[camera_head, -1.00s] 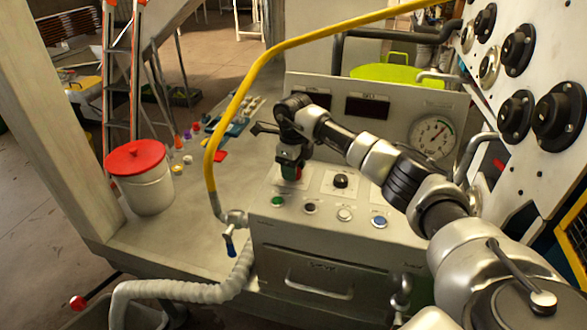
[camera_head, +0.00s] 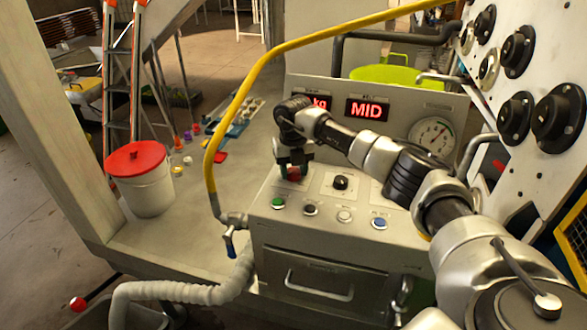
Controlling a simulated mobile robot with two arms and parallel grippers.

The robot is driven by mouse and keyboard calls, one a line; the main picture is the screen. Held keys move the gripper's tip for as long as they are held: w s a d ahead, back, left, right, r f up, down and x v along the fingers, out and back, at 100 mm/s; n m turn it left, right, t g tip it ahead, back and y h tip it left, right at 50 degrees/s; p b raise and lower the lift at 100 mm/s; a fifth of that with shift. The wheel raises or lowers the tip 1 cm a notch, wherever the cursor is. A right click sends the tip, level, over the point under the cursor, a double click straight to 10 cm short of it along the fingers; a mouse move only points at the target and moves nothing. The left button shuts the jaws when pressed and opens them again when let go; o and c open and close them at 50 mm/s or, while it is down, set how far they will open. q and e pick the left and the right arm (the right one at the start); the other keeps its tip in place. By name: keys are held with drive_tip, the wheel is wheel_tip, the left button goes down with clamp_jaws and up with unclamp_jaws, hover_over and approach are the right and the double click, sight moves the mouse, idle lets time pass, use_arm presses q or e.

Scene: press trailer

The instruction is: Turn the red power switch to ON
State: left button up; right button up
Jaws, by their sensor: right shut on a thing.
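The red power switch (camera_head: 293,175) sits at the back left of the grey control panel's top face. My right gripper (camera_head: 293,166) comes down over it from above and is shut on it. The fingers and wrist hide much of the switch, so its exact angle and its labels cannot be read. Two displays behind it are lit red: the left one (camera_head: 318,102) shows "kg" and is partly covered by my arm, and the right one (camera_head: 367,109) reads "MID". My left gripper is not in view.
A black knob (camera_head: 340,182) stands right of the switch, with green (camera_head: 278,203), black, white and blue (camera_head: 379,222) buttons in front. A yellow pipe (camera_head: 228,130) arches close by on the left. A white bucket with a red lid (camera_head: 138,158) stands further left.

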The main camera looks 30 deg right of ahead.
sight(293, 171)
drive_tip(key=shift+r+m, duration=0.1)
drive_tip(key=shift+m, duration=0.5)
drive_tip(key=o, duration=0.9)
wheel_tip(293, 171, up, 11)
drive_tip(key=b, duration=0.2)
drive_tip(key=shift+b, duration=0.35)
